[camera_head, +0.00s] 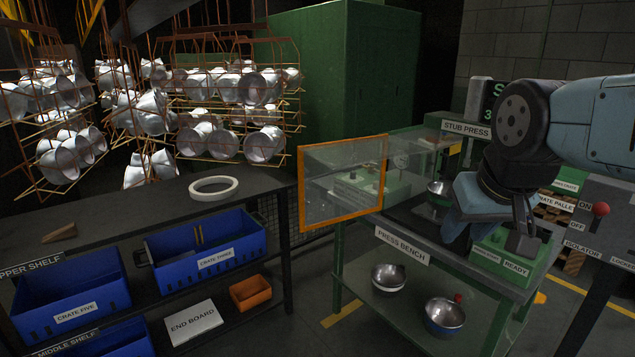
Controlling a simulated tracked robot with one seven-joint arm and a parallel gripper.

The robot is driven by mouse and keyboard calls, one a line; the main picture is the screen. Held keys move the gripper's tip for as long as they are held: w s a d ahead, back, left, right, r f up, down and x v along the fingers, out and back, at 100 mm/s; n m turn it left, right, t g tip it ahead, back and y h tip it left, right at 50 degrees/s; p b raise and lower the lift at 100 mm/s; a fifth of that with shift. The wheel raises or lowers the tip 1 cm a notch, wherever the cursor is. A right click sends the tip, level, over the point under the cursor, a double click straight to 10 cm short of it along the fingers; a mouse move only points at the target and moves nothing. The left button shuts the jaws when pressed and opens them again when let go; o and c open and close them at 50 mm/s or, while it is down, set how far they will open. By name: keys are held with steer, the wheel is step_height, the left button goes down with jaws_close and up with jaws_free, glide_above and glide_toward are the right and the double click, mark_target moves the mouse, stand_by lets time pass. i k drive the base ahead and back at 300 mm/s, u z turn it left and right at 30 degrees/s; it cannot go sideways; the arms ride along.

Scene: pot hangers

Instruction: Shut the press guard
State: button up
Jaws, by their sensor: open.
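The press guard (342,182) is a clear panel in an orange frame. A pot (439,190) stands at the press, behind the bench's middle. My gripper (520,238) points down over the right end of the bench, just above or at a green box (517,262) labelled READY. It is open and holds nothing that I can see. It is well to the right of the guard and apart from it.
Shelving (140,212) with blue crates stands at the left, close to the guard. Two bowls (388,277) (444,315) sit on the bench's lower shelf. An isolator post with a red knob (600,209) stands right of my gripper. Pots hang on racks at the back left.

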mark_target(302, 169)
steer(key=u, duration=0.2)
steer(key=i, duration=0.85)
steer(key=z, duration=0.1)
